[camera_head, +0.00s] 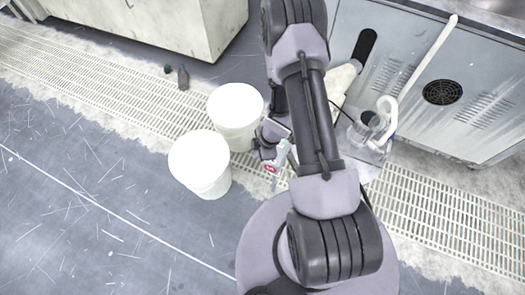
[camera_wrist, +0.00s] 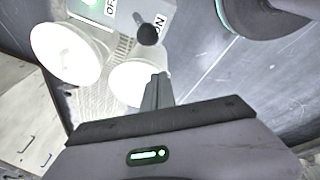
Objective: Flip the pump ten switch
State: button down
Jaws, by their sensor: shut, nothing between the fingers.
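In the wrist view, a grey switch box (camera_wrist: 177,5) is at the top, cut off by the frame edge. Contact is not visible. In the head view, a small pale device with a red mark (camera_head: 277,158) is beside my wrist; I cannot tell whether it is the switch box.
Two white buckets (camera_head: 200,163) (camera_head: 235,106) stand left of my arm, close to the wrist. A grated drain (camera_head: 95,72) crosses the floor. Grey cabinets (camera_head: 440,75) and a clear jug (camera_head: 368,128) with a white pipe are at right.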

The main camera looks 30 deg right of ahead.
jog(key=shift+s+d+f+b, duration=0.1)
jog(key=shift+s+d+f, duration=0.1)
jog(key=shift+d, duration=0.4)
jog(key=shift+s+d+f+b, duration=0.1)
jog(key=shift+d+f, duration=0.05)
jog(key=shift+d, duration=0.4)
jog(key=shift+s+d+f+b, duration=0.1)
jog(key=shift+d+f, duration=0.1)
jog(key=shift+d, duration=0.4)
